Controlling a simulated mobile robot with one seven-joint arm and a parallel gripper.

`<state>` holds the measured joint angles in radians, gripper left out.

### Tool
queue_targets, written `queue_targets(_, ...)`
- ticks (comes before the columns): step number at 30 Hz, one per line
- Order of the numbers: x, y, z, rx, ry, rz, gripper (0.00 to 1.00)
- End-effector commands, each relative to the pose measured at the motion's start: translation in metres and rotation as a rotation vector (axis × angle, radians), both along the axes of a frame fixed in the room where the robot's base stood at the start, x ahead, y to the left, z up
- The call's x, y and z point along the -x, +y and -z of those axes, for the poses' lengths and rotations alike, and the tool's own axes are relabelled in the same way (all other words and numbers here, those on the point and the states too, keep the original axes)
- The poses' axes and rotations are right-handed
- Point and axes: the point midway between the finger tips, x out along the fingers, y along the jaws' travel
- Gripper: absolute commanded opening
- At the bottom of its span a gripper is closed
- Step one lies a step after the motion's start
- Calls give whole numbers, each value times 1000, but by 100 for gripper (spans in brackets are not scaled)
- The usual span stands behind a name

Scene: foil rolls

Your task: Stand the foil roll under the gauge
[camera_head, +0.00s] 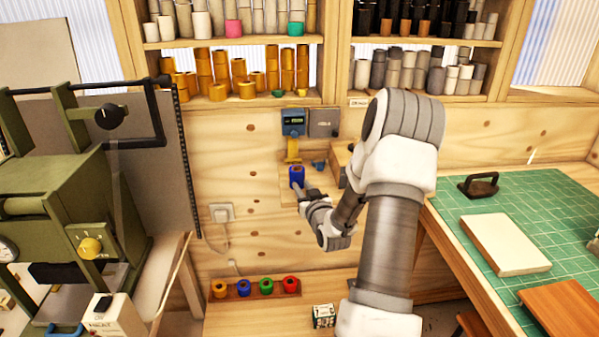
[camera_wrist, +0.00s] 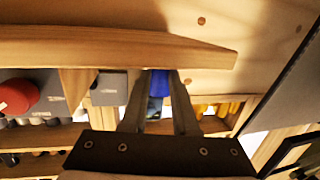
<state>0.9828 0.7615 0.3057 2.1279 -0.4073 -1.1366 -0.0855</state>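In the wrist view, which is upside down, a gap shows between my gripper's fingers (camera_wrist: 160,100).
A wooden rack (camera_head: 254,295) below holds yellow, blue, green and red rolls. Shelves (camera_head: 235,99) above hold many more rolls. A green machine (camera_head: 60,190) stands at left; a green cutting mat (camera_head: 540,215) covers the bench at right. A wooden block (camera_head: 341,155) sits near my arm.

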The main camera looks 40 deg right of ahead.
Motion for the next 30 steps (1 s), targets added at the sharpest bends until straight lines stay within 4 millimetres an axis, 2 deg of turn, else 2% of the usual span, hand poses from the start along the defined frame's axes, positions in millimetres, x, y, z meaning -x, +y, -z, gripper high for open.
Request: queue_targets(30, -39, -25, 1, 0, -1, 0, 28)
